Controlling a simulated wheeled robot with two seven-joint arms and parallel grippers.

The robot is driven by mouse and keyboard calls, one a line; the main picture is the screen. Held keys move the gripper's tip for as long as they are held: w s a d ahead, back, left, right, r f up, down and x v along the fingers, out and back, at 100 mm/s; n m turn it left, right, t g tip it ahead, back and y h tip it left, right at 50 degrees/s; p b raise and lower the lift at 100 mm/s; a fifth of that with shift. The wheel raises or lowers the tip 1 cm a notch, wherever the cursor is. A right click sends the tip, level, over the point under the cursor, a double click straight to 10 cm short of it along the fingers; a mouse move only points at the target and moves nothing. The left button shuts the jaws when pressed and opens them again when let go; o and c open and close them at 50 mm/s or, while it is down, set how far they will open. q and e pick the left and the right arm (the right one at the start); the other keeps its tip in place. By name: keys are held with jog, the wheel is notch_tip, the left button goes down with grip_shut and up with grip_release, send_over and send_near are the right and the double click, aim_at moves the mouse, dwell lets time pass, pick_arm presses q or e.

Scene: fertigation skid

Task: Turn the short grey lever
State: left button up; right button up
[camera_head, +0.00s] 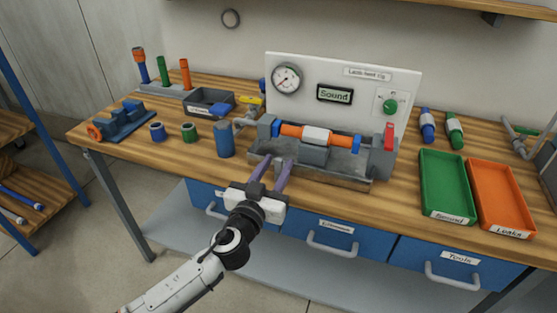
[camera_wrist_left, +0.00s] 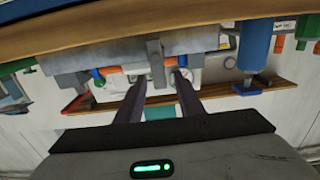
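The short grey lever (camera_wrist_left: 156,62) shows in the left wrist view as a narrow grey bar at the front of the grey trough of the test rig. In the head view it is small and partly hidden by my fingers. My left gripper (camera_head: 275,163) is at the trough's front left, its two purple-grey fingers apart. In the left wrist view the fingertips (camera_wrist_left: 160,78) lie on either side of the lever's end, with gaps visible. I cannot tell whether either finger touches it. My right gripper is not in view.
The rig holds an orange tube with a white middle (camera_head: 317,135), below a white panel (camera_head: 340,72) with a gauge. A blue cylinder (camera_head: 224,140) stands left of my gripper. A red handle (camera_head: 389,137) is at right. Green (camera_head: 446,210) and orange (camera_head: 502,222) trays lie further right.

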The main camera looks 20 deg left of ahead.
pick_arm(q)
jog(key=shift+w, duration=0.95)
jog(key=shift+c, duration=0.4)
grip_shut()
